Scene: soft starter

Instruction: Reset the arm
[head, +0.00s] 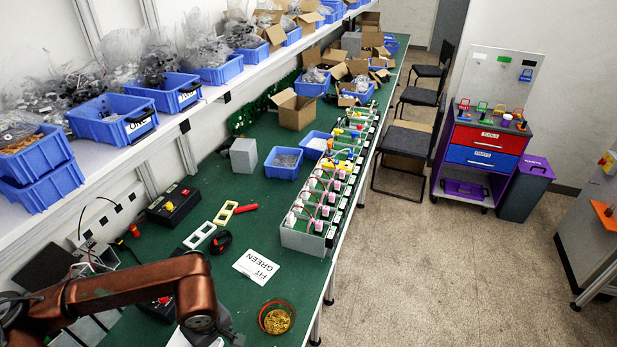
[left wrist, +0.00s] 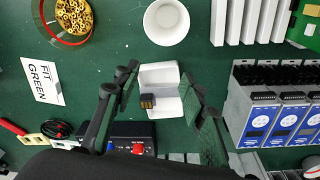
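My left arm, copper-coloured, comes in from the left over the near end of the green bench (head: 250,262). Its dark gripper (head: 228,328) is low in the head view and partly cut off by the frame edge. In the left wrist view my left gripper (left wrist: 158,72) points down at the bench with its two fingers spread apart. A white stand (left wrist: 160,75) with a small dark block (left wrist: 147,101) shows between the fingers. Neither finger visibly grips it. My right gripper shows in neither view.
A gold-filled red-rimmed dish (head: 276,318) and a "FIT GREEN" card (head: 256,267) lie near the gripper. A white bowl (left wrist: 166,22) and blue-fronted modules (left wrist: 255,125) stand close by. A shelf with blue bins (head: 110,118) runs along the left.

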